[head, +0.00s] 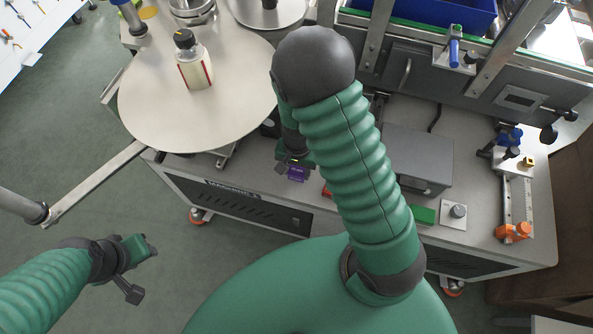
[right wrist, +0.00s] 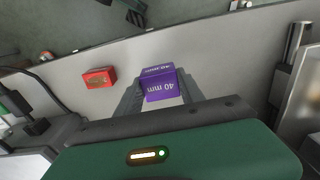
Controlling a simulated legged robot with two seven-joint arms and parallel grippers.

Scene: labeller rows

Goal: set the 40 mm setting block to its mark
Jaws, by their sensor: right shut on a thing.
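The 40 mm setting block is purple with white "40 mm" lettering. It shows in the right wrist view (right wrist: 160,84) between the two fingers of my right gripper (right wrist: 162,98), which is shut on it. In the head view the purple block (head: 297,173) shows at the tip of my right gripper (head: 294,162), near the front edge of the machine bench. My arm hides part of the bench there. My left gripper (head: 140,250) is at the lower left over the floor, away from the bench; its jaws are too unclear to judge. I cannot make out the block's mark.
A red block (right wrist: 99,77) lies on the bench beside the held block. A green block (head: 423,215) and a plate with a knob (head: 457,212) are at the front. A ruler slide with orange clamps (head: 513,231) is at the right. A round table (head: 150,105) carries a bottle (head: 193,65).

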